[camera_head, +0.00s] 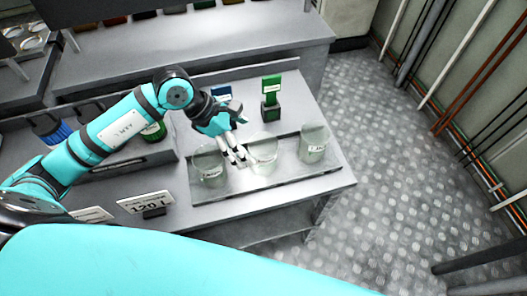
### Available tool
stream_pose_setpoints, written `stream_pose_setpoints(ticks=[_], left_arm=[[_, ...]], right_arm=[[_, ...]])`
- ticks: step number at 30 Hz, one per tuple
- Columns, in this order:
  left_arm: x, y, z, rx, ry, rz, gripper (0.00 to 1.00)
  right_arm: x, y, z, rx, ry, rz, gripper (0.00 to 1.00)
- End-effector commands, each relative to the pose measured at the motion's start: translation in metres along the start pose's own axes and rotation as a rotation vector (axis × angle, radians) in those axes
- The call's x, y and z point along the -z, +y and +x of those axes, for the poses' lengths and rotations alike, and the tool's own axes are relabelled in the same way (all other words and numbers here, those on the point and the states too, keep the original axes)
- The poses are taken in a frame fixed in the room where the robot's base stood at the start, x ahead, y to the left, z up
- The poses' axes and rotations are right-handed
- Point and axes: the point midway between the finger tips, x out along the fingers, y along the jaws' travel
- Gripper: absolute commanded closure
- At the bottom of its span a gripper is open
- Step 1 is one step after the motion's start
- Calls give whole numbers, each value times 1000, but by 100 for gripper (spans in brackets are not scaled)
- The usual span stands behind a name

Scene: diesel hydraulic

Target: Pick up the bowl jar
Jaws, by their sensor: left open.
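Three clear glass jars with pale labels stand in a row on a dark tray (285,172). They are a left jar (208,166), a middle jar (264,150) and a right jar (313,145). The middle one looks wider and rounder, like a bowl, but its outline is faint. My left gripper (239,158) is open, with its pale fingers pointing down at the left side of the middle jar, between it and the left jar. I cannot tell whether the fingers touch the glass. My right gripper is out of view.
A green block-like item (271,98) and a blue item (221,93) stand behind the tray. A sign reading 120 (146,203) stands at the bench's front left. The bench (336,177) ends just right of the tray, above a metal floor.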

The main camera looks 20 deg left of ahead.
Motion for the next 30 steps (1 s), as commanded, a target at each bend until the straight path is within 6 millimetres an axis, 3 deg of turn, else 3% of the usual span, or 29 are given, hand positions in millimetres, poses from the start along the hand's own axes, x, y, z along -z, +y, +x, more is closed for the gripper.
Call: stream_pose_setpoints(ticks=[4,12,21,29,30], left_arm=[[-1,-1,23,3,-2,-2,0],[-3,0,43,3,-2,-2,0],[-4,1,83,2,-1,-1,0],[-3,2,87,-1,0,0,0],[-3,2,86,-1,0,0,4]], right_arm=[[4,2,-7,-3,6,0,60],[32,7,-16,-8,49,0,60],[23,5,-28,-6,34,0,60],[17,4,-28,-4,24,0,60],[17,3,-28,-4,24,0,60]])
